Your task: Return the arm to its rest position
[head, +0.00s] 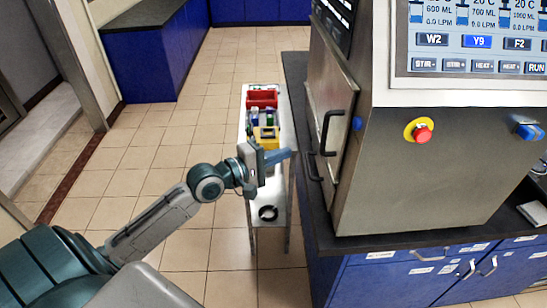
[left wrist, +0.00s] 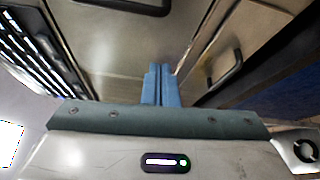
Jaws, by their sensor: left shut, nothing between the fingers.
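My left arm comes in from the lower left in the head view and is stretched out toward the bioreactor cabinet. My left gripper (head: 288,155) is shut and empty, with its blue fingers pointing right, close to the cabinet's side door. In the left wrist view the fingers (left wrist: 161,84) are pressed together with nothing between them. I cannot tell from these views whether the fingertips touch the cabinet. My right gripper does not show.
The steel bioreactor cabinet (head: 420,180) with black door handles (head: 330,133) and a red stop button (head: 422,134) stands on a blue counter (head: 400,280). A narrow cart holds a red bin (head: 262,98) and a yellow bin (head: 266,138). Tiled floor (head: 160,150) is clear on the left.

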